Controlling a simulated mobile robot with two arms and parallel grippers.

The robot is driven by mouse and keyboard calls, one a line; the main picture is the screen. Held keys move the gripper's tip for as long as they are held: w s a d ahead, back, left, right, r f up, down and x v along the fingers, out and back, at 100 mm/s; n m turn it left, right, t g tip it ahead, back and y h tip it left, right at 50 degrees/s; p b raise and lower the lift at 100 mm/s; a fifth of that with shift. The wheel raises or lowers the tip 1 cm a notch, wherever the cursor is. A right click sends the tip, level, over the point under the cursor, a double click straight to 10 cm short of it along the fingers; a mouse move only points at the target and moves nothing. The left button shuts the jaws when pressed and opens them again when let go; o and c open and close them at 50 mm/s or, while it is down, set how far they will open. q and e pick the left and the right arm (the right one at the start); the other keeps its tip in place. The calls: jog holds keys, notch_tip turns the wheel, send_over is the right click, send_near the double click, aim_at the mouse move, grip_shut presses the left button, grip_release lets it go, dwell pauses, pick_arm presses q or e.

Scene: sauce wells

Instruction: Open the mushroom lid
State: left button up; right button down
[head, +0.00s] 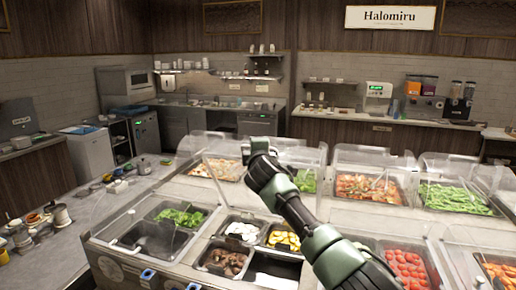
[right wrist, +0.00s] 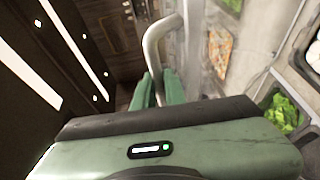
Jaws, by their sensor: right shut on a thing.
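My right arm reaches up from the bottom right of the head view, and its gripper (head: 247,152) is over the middle of the sauce-well counter. In the right wrist view, the green fingers of my right gripper (right wrist: 156,88) are shut on a pale curved handle (right wrist: 153,48). A clear panel runs beside this handle. Brown pieces that look like mushrooms (head: 223,261) lie in a dark well at the front of the counter. A clear lid panel (head: 222,172) stands tilted up behind the front wells. Its exact link to the handle is hard to see. My left gripper is not in view.
Neighbouring wells hold green leaves (head: 181,217), yellow slices (head: 283,238) and red pieces (head: 405,268). Other clear lids (head: 372,158) cover the back and right wells. Small pots (head: 58,214) stand on the left side counter.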

jog(key=shift+f, duration=0.1)
jog(key=c, duration=1.7)
grip_release()
jog(key=shift+w, duration=0.1)
jog(key=shift+c, duration=0.2)
jog(key=s+d+b, duration=0.1)
jog(key=s+b, duration=0.2)
jog(key=s, duration=0.4)
jog(key=shift+s+r+b, duration=0.25)
jog(key=shift+s+b, duration=0.05)
jog(key=shift+s, duration=0.1)
jog(key=shift+f, duration=0.1)
